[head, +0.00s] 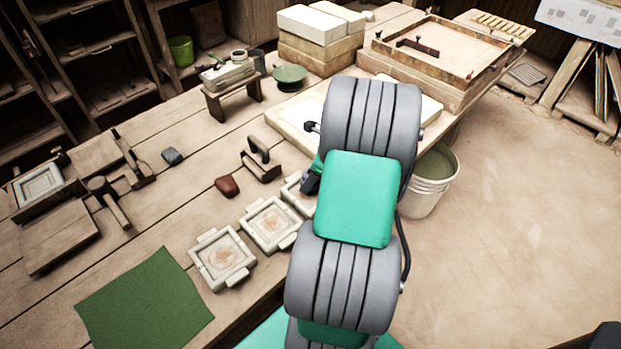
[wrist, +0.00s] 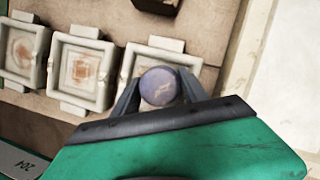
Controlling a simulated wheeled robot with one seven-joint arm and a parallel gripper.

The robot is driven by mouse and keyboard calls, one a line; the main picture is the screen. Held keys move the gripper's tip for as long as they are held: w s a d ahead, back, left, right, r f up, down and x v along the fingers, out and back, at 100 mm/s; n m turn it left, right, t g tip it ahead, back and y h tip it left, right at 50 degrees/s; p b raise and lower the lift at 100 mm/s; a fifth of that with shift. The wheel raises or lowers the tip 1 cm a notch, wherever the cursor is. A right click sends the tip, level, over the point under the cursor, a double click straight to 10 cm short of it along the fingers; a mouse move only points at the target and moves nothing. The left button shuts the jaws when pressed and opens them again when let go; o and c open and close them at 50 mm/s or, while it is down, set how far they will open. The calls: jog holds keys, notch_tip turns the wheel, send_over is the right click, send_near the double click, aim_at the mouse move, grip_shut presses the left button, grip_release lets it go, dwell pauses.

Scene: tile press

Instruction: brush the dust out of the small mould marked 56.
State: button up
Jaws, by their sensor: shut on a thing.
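Three small pale square moulds stand in a row along the table's front edge. In the head view they are the near mould (head: 220,258), the middle mould (head: 270,223) and the far mould (head: 292,188), which my arm partly covers. The near and middle moulds have reddish-brown dust inside. I cannot read a 56 on any of them. My gripper (wrist: 160,92) is shut on a round purple-grey knob (wrist: 159,86), apparently the end of a brush handle. The knob is over the third mould (wrist: 150,66) in the wrist view and hides part of it. Any bristles are hidden.
A green cloth (head: 145,305) lies at the near left. A bucket (head: 432,180) stands right of my arm.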

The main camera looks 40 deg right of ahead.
jog(key=shift+w+d+f, duration=0.1)
jog(key=shift+w+d, duration=0.25)
jog(key=shift+a+p, duration=0.7)
jog(key=shift+p, duration=0.05)
jog(key=shift+a+p, duration=0.45)
jog(key=shift+a, duration=0.55)
jog(key=shift+s+p, duration=0.55)
jog(key=shift+s, duration=0.2)
jog(key=shift+s+p, duration=0.5)
jog(key=shift+s, duration=0.45)
jog(key=shift+w+d, duration=0.1)
jog(key=shift+d, duration=1.6)
jog(key=shift+w+a+p, duration=0.1)
jog(key=shift+w+p, duration=0.4)
jog(key=shift+w, duration=1.2)
jog(key=shift+s+a+p, duration=0.2)
jog(key=shift+a+p, duration=0.75)
jog(key=shift+a, duration=0.75)
jog(key=shift+s+d+p, duration=0.2)
jog(key=shift+s+p, duration=0.5)
jog(key=shift+s, duration=0.9)
jog(key=shift+w+d, duration=0.15)
jog(key=shift+d, duration=1.5)
jog(key=shift+w+a+f, duration=0.1)
jog(key=shift+w+a, duration=0.65)
jog(key=shift+a, duration=0.3)
